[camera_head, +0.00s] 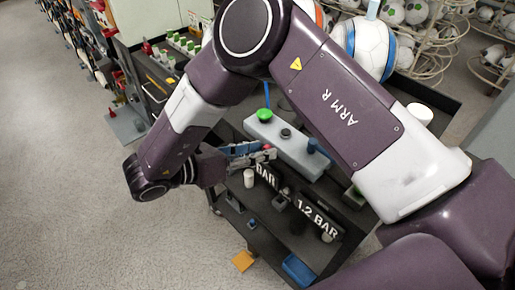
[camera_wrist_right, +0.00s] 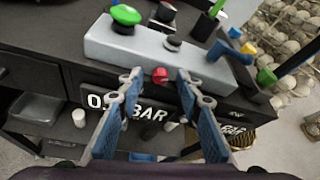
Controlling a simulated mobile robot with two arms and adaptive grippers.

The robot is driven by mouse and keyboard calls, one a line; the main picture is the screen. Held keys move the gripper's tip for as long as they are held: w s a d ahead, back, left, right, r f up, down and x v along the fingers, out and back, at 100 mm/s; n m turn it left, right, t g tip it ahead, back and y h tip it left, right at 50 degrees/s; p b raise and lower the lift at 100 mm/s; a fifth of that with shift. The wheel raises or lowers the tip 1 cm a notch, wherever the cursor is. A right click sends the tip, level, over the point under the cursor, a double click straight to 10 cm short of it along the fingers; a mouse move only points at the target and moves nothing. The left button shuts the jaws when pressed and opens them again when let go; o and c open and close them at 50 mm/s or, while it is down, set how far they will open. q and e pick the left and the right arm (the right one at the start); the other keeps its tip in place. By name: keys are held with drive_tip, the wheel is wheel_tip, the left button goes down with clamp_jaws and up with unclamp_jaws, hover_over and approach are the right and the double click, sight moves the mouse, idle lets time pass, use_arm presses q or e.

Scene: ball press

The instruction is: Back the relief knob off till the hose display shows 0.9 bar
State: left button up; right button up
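The red knob (camera_wrist_right: 160,75) sits on the front of a long grey box (camera_wrist_right: 190,62). In the wrist view it lies between the two fingertips of my right gripper (camera_wrist_right: 160,84), with a gap on each side; contact is not visible. The right gripper (camera_head: 270,153) is open, in front of the box in the head view. Below the box is a black panel (camera_wrist_right: 153,114) with white lettering ending in BAR; a finger partly covers its number. Another black panel (camera_head: 318,213) reads 1.2 BAR. I cannot tell which is the hose display. My left gripper is not in view.
A green knob (camera_wrist_right: 126,15) and a dark knob (camera_wrist_right: 173,43) stand on the box top. A blue fitting (camera_wrist_right: 229,52) is at its right end. White balls stand on wire racks (camera_head: 440,30) behind. Floor at left (camera_head: 60,180) is clear.

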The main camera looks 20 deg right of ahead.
clamp_jaws()
drive_tip(key=n+g+b, duration=0.1)
drive_tip(key=n+b, duration=0.1)
drive_tip(key=b, duration=0.2)
drive_tip(key=shift+w+h, duration=0.1)
drive_tip(key=shift+h, duration=0.2)
unclamp_jaws()
drive_tip(key=shift+a, duration=0.1)
